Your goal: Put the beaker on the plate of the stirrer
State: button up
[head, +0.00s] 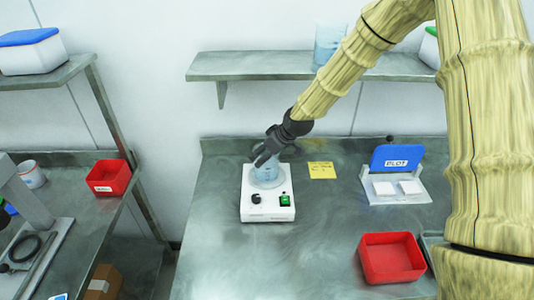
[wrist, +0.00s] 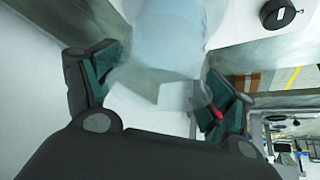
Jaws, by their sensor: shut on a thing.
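The beaker (head: 268,176) is clear with a bluish tint and stands over the plate of the white stirrer (head: 267,207). It looks upright in the head view; I cannot tell whether its base touches the plate. My gripper (head: 264,157) is shut on the beaker near its upper part. In the wrist view the beaker (wrist: 165,40) fills the space between the two dark fingers with green pads. The stirrer has a black knob and a green switch on its front; its plate is mostly hidden by the beaker.
A yellow note (head: 321,170) lies right of the stirrer. A red bin (head: 391,258) sits at the front right. A shelf (head: 262,66) hangs above with a clear container. The bench left of the stirrer is free.

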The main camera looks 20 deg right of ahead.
jog(key=o, duration=2)
jog(key=b+v, duration=0.3)
jog(key=v, duration=0.9)
